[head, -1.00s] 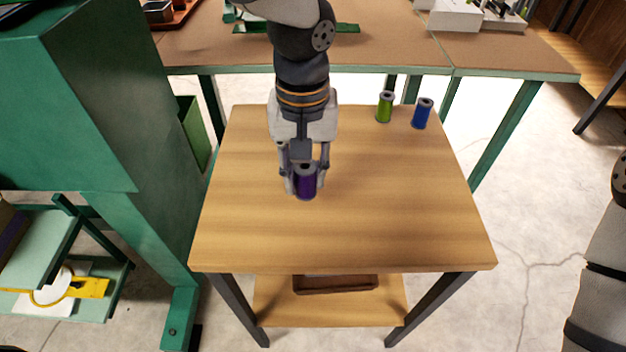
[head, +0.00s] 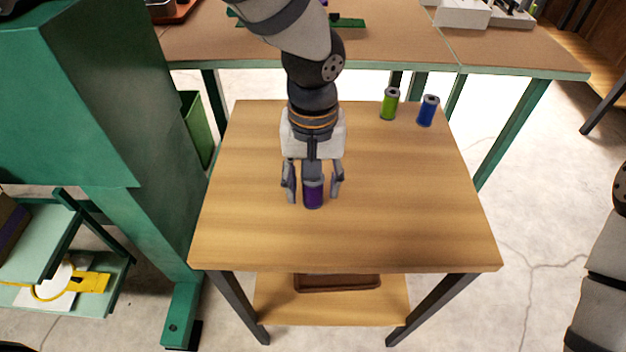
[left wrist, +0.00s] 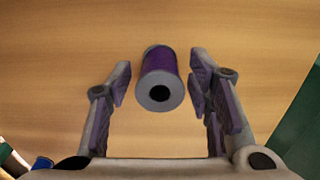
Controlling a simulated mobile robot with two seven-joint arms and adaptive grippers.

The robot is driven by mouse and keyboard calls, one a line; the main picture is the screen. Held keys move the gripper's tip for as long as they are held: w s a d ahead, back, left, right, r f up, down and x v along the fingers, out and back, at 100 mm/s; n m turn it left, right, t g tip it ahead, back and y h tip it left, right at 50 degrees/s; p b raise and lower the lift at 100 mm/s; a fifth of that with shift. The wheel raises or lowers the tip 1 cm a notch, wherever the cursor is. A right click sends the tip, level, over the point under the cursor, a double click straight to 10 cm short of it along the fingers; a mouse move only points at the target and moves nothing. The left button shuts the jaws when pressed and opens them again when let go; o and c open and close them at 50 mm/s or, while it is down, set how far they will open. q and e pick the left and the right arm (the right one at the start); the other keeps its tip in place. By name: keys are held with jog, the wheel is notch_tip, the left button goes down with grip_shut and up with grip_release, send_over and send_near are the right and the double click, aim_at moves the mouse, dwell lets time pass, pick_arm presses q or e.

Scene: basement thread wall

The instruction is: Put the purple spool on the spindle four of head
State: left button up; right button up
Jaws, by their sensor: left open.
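The purple spool (head: 313,193) stands upright on the wooden table in the head view. My left gripper (head: 313,186) is over the table with its fingers open, one on each side of the spool. In the left wrist view the purple spool (left wrist: 160,78) sits between and slightly beyond the fingertips of my left gripper (left wrist: 158,88), with gaps on both sides and its grey end with a dark hole facing the camera. Part of my right arm shows at the right edge of the head view, but its gripper is out of view. The head's spindles are not recognisable here.
A green spool (head: 389,104) and a blue spool (head: 428,111) stand at the back right of the wooden table (head: 420,220). A green machine body (head: 75,120) is close on the left. A brown-topped bench (head: 400,40) lies behind. The front of the table is clear.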

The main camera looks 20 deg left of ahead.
pick_arm(q)
notch_tip(320, 180, up, 12)
jog(key=p, duration=0.1)
jog(key=shift+r, duration=0.2)
pick_arm(e)
jog(key=shift+w+r+t, duration=0.4)
jog(key=shift+w+r, duration=0.35)
jog(key=shift+w, duration=0.1)
pick_arm(q)
jog(key=shift+f, duration=0.1)
